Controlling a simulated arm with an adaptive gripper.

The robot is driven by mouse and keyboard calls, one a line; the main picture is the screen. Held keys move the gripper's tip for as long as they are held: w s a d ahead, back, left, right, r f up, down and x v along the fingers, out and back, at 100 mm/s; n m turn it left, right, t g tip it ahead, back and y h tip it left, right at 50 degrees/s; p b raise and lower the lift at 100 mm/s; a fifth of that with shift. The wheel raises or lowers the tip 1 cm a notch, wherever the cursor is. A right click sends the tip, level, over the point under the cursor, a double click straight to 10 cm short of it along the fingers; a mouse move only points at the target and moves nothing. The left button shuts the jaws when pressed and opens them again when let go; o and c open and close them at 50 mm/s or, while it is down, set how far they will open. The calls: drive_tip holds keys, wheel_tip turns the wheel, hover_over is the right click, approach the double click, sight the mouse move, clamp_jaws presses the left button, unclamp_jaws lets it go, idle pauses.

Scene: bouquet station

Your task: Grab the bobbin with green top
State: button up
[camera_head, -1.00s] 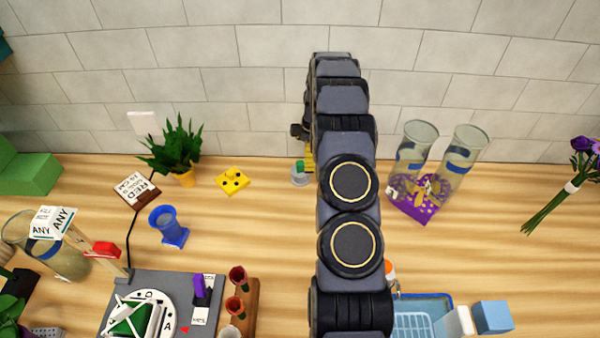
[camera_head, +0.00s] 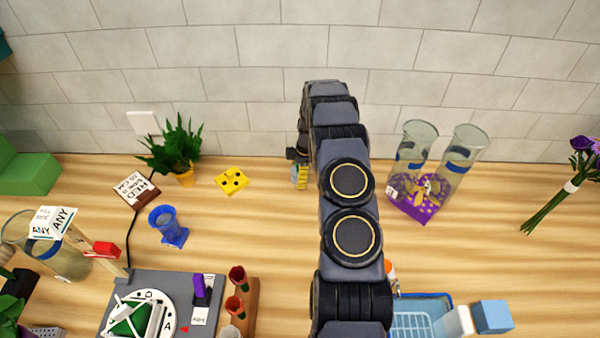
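My gripper (camera_head: 299,174) hangs at the far end of my arm, near the back of the wooden table. Its yellow-marked finger part points down close to the table top. I cannot make out the bobbin with green top now. The spot where a small grey thing with a green top stood earlier is covered by my gripper. The fingertips are too small and overlapped to tell whether they are open or shut, or whether anything is between them.
A yellow block with black holes (camera_head: 231,181) and a potted plant (camera_head: 178,150) stand left of my gripper. A blue cup (camera_head: 168,226) is nearer. Glass cylinders (camera_head: 461,150) stand on the right behind a purple packet (camera_head: 414,192). The wall (camera_head: 230,100) is close behind.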

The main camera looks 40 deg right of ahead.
drive_tip(key=shift+c, duration=0.6)
